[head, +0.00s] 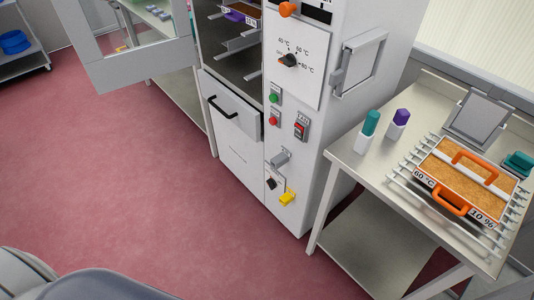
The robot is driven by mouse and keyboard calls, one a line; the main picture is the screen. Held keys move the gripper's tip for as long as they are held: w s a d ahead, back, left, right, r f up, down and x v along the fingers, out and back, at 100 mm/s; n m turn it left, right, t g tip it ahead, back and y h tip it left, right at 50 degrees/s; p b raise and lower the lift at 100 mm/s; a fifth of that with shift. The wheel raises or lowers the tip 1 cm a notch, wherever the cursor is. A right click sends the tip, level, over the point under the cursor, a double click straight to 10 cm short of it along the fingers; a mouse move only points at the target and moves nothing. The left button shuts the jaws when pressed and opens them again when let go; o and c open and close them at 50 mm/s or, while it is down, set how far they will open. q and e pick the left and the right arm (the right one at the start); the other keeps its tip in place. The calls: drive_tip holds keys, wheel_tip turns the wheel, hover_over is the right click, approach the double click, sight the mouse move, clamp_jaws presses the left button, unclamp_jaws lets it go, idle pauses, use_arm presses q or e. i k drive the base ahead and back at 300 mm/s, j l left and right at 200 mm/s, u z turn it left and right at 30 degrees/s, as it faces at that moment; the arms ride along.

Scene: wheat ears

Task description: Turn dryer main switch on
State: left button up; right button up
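The dryer (238,151) is a tall white cabinet with its control panel on the right front. A dial with a black knob (290,60) has temperature marks around it, and an orange knob (289,8) sits above. Below are a green button (274,97), a red button (273,120) and a grey plate with a red switch (301,126). Lower down are a small dark switch (271,184) and a yellow part (287,197). I cannot read which is the main switch or tell its position. Neither gripper is in view.
The dryer's windowed door (135,60) stands open to the left. A steel table (350,178) at right holds an orange-handled grain tray (466,168) on a rack, and teal (371,123) and purple (402,117) markers. Red floor (110,190) is free in front.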

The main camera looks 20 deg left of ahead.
sight(271, 182)
drive_tip(key=u, duration=0.5)
drive_tip(key=i+j+z, duration=0.15)
drive_tip(key=z, duration=0.25)
drive_tip(key=j+z, duration=0.3)
drive_tip(key=z, duration=0.15)
drive_tip(key=i+j+z, duration=0.1)
drive_tip(key=j+z, duration=0.15)
drive_tip(key=z, duration=0.15)
drive_tip(key=j+z, duration=0.3)
drive_tip(key=z, duration=0.15)
